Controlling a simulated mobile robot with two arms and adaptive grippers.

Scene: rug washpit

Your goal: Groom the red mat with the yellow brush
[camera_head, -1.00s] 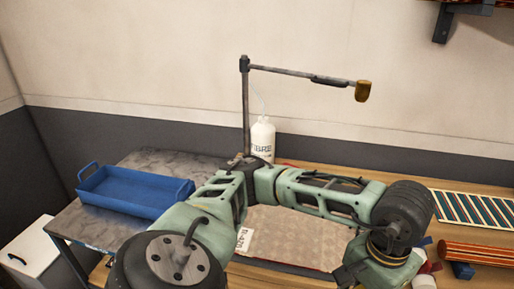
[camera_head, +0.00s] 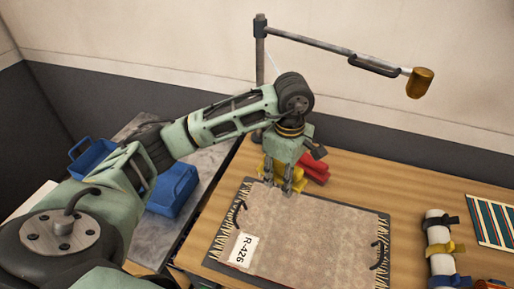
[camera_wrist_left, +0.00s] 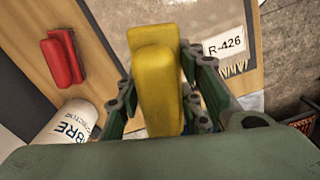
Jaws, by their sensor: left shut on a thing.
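A flat greyish-brown mat (camera_head: 315,230) with pale fringes at both ends lies on a dark board on the wooden table. It has a white R-426 label (camera_head: 243,249), also seen in the left wrist view (camera_wrist_left: 225,45). I see no clearly red mat. My left gripper (camera_head: 282,184) points down at the mat's back left edge, shut on the yellow brush (camera_wrist_left: 160,85). Part of the brush shows in the head view (camera_head: 268,172); the gripper hides the rest. I cannot tell whether it touches the mat. My right gripper is out of view.
A red brush (camera_head: 316,168) lies just behind my left gripper. A white bottle (camera_wrist_left: 70,130) stands close by. A lamp-like arm (camera_head: 335,50) overhangs the back. A blue tray (camera_head: 172,190) is left; a strapped roll (camera_head: 438,245) is right.

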